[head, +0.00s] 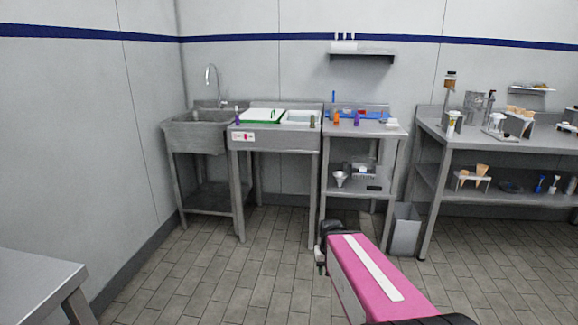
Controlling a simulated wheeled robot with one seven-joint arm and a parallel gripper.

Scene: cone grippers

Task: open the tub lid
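Two shallow tubs or lids are set in the top of a steel counter (275,140) across the room. The left one, a green-edged tub (263,116), has a pale top. The right one, a white tub (301,117), looks pale and flat. I cannot tell at this size which is the task's tub, or whether its lid is shut. My pink arm stretches forward at the lower middle, well short of the counter. Its dark far end is at the front, and the gripper's fingers cannot be made out there.
A steel sink (200,130) stands left of the counter. A steel stand (362,150) with a blue tray and small bottles stands to its right. A grey bin (405,230) is on the floor. A long steel table (520,150) is at right. Tiled floor before the counter is clear.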

